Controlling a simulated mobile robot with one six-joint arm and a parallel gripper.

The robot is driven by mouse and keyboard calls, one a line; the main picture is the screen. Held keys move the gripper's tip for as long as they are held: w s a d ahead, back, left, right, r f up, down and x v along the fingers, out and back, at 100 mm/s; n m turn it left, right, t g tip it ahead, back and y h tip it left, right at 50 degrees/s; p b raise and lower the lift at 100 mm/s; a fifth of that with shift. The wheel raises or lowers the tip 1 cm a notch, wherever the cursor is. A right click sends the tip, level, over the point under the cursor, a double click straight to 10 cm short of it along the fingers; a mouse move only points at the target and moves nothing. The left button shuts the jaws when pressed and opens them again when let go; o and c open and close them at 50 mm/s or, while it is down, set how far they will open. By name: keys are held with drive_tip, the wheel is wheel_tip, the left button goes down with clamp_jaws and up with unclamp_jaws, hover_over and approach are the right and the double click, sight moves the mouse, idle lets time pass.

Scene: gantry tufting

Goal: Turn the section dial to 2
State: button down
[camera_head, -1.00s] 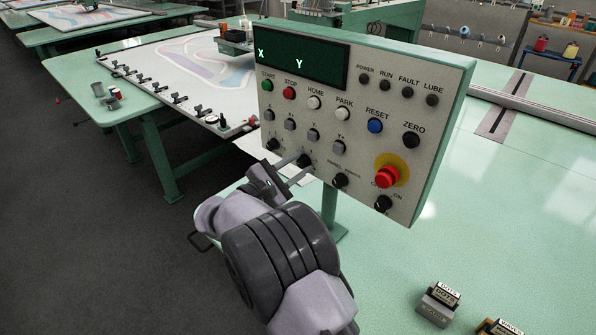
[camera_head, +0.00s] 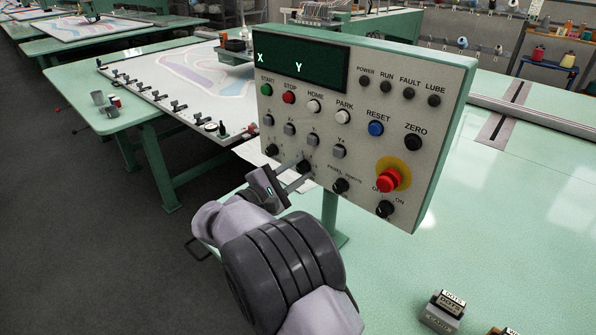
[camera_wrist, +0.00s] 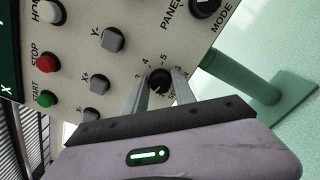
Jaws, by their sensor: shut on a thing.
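The section dial (camera_head: 303,167) is a small black knob in the lowest row of the control panel (camera_head: 440,130). It also shows in the wrist view (camera_wrist: 160,79), with the numbers 4 and 5 readable beside it and a partly hidden label. My gripper (camera_head: 296,167) is shut on this dial, one finger on each side of it. In the wrist view the gripper (camera_wrist: 159,84) hides part of the dial's scale. I cannot tell which number the dial points to.
Another black knob (camera_head: 271,150) is left of the dial, and the PANEL/REMOTE mode knob (camera_head: 340,186) is right of it. Grey jog buttons (camera_head: 313,139) sit just above. A red emergency stop (camera_head: 389,180) is farther right. Labelled blocks (camera_head: 443,308) stand on the green table.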

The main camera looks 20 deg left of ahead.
drive_tip(key=c, duration=1.1)
unclamp_jaws()
drive_tip(key=shift+o, duration=0.2)
drive_tip(key=p+v, duration=0.5)
drive_tip(key=v, duration=1.2)
drive_tip(key=shift+s, duration=0.2)
